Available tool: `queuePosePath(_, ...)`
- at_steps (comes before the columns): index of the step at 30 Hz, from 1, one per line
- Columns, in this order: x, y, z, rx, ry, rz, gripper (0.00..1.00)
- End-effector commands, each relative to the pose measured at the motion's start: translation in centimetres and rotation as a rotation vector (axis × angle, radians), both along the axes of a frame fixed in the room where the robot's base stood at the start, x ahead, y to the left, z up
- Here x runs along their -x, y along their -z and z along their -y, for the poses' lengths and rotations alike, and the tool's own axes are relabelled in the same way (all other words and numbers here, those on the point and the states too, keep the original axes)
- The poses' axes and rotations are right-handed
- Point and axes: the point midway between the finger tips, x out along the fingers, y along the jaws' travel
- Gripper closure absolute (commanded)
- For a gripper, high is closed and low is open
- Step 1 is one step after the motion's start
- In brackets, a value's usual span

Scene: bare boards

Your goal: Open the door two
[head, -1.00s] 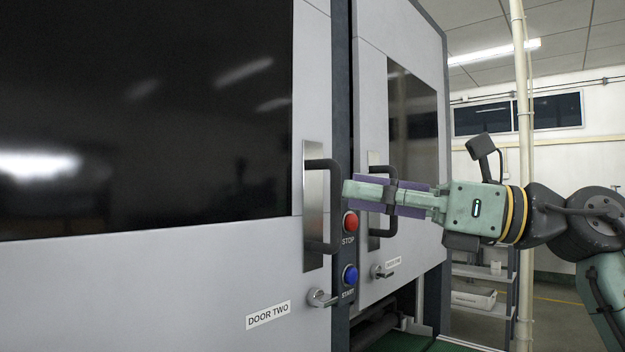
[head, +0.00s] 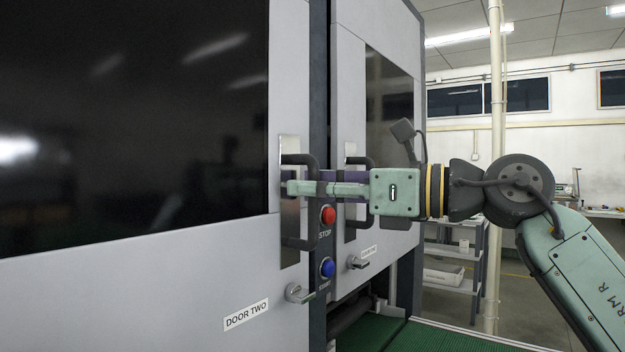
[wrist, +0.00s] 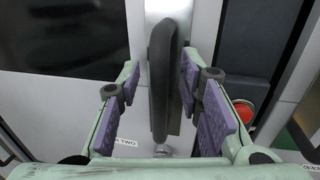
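Door two (head: 150,290) is a large grey panel with a dark window and a "DOOR TWO" label (head: 246,315). Its dark vertical handle (head: 313,225) sits on a metal plate at the door's right edge. My gripper (head: 290,188) is at the upper half of this handle. In the wrist view the handle (wrist: 160,85) stands between the two purple-padded fingers, with a gap visible on the left side and the right pads nearer to it. The fingers are spread and not closed on the handle.
A red STOP button (head: 328,215) and a blue START button (head: 327,268) are on the dark post right of the handle. A metal knob (head: 299,293) is below the handle. A second door (head: 350,120) with its own handle stands behind. Shelving is at the right.

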Motion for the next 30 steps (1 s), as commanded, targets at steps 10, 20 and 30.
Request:
queuePosePath(10, -0.20, 0.00, -0.47, -0.001, 0.000, 0.000, 0.67)
queuePosePath(20, -0.19, 0.00, -0.44, -0.002, 0.000, 0.001, 0.88)
queuePosePath(30, -0.20, -0.01, -0.41, -0.002, 0.000, 0.001, 1.00)
